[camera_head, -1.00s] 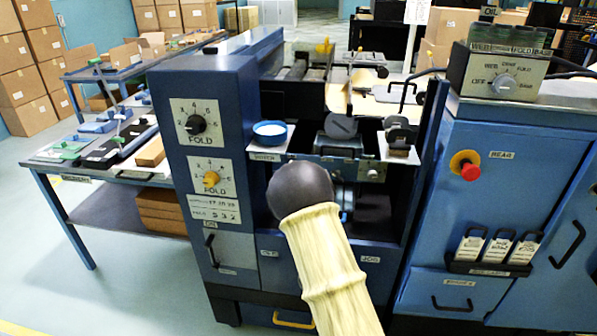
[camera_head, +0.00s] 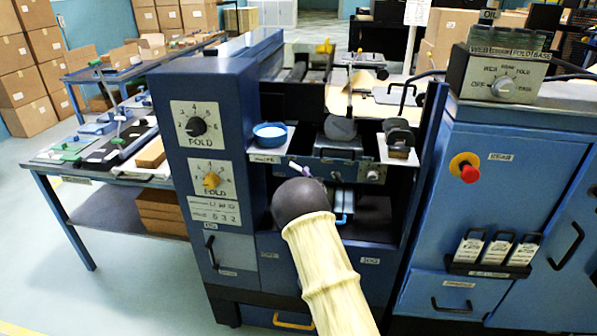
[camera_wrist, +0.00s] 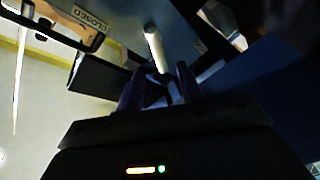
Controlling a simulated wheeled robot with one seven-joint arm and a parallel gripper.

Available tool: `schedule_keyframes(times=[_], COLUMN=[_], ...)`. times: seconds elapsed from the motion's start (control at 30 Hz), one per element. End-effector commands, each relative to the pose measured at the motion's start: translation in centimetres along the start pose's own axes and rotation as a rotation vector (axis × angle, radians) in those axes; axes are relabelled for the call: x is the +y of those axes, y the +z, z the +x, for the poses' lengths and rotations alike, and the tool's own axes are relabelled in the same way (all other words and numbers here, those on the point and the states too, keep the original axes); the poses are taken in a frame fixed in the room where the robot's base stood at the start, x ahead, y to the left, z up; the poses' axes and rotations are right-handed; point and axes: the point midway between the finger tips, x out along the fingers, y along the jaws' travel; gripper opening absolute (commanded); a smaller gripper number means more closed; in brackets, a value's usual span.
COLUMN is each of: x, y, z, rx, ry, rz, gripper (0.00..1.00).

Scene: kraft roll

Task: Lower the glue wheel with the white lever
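The white lever (camera_wrist: 155,48) shows in the wrist view as a pale rod just beyond my fingertips, its near end in line with the gap between them. In the head view a small white piece of it (camera_head: 293,165) shows above my dark wrist, below the blue dish. My gripper (camera_wrist: 160,82) has two purple fingers standing apart, with no grip on the lever visible; in the head view one purple fingertip (camera_head: 307,172) shows beside the lever. The rest of my gripper is hidden behind my wrist. I cannot make out the glue wheel clearly; my arm covers part of the machine's opening.
The tall blue panel with fold dials (camera_head: 196,127) stands left of the opening. A blue cabinet with a red button (camera_head: 469,172) stands right.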

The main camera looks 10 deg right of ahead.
Motion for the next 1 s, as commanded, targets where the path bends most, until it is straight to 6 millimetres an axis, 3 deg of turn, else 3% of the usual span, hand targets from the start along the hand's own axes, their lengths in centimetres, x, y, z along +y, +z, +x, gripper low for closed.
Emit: schedule_keyframes(times=[0.43, 0.87, 1.0], x=[0.0, 0.0, 0.0], y=[0.0, 0.0, 0.0], z=[5.0, 5.8, 5.8], rx=[0.001, -0.001, -0.001], ry=[0.001, 0.000, 0.000], rz=[0.000, 0.000, 0.000], gripper=[0.37, 0.37, 0.13])
